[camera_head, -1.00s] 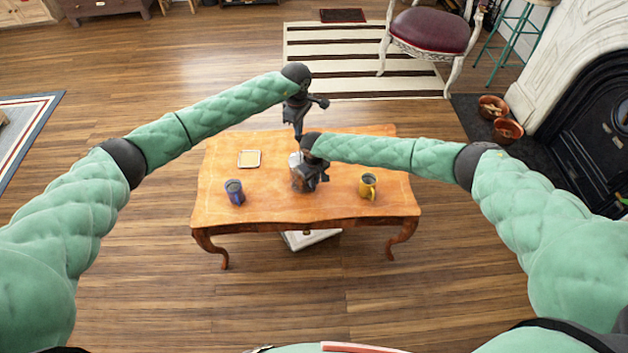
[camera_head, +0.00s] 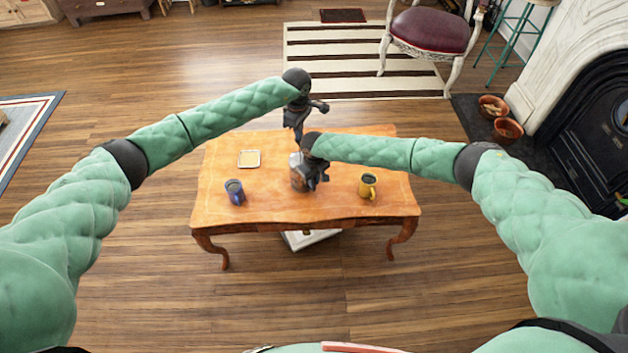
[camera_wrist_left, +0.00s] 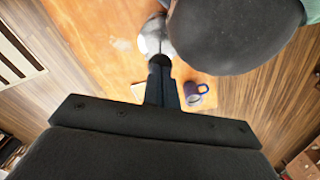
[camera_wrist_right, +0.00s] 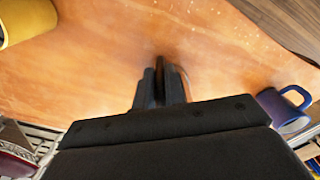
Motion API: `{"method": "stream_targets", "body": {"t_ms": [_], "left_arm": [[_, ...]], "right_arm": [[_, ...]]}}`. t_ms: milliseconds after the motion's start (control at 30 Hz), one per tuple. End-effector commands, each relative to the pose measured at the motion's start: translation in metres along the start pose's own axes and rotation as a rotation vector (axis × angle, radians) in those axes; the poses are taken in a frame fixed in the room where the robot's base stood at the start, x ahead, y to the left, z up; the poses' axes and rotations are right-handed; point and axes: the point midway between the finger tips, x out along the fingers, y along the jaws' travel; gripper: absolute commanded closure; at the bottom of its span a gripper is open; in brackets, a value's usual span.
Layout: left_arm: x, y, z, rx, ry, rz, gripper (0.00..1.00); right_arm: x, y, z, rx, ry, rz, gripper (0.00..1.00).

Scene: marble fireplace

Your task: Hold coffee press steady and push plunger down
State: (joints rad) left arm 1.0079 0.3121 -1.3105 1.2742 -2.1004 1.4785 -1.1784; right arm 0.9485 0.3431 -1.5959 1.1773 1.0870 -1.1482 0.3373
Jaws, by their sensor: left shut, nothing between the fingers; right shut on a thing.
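The coffee press (camera_head: 297,178) stands on the wooden table, partly hidden behind my right gripper. Its pale, shiny top (camera_wrist_left: 151,36) shows in the left wrist view, partly covered by a dark part of my right arm. My left gripper (camera_head: 298,138) is shut and empty, pointing down above the press; its fingertips (camera_wrist_left: 160,62) appear close to the top, but I cannot tell whether they touch. My right gripper (camera_head: 311,188) is shut on the coffee press at its near side. In the right wrist view its fingers (camera_wrist_right: 162,72) hide most of what they hold.
A blue mug (camera_head: 235,194) stands left of the press and a yellow mug (camera_head: 368,188) stands right. A square coaster (camera_head: 249,159) lies at the back left of the table (camera_head: 340,210). The table's front middle is clear. A chair (camera_head: 430,32) stands behind.

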Motion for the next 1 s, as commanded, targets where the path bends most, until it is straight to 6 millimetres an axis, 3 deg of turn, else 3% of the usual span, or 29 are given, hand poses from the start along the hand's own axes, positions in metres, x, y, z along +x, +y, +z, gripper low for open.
{"method": "stream_targets", "body": {"t_ms": [1000], "left_arm": [[0.015,-0.001,0.0,0.0,0.0,-0.002,1.0]], "right_arm": [[-0.001,0.0,-0.001,0.0,0.001,0.0,1.0]]}}
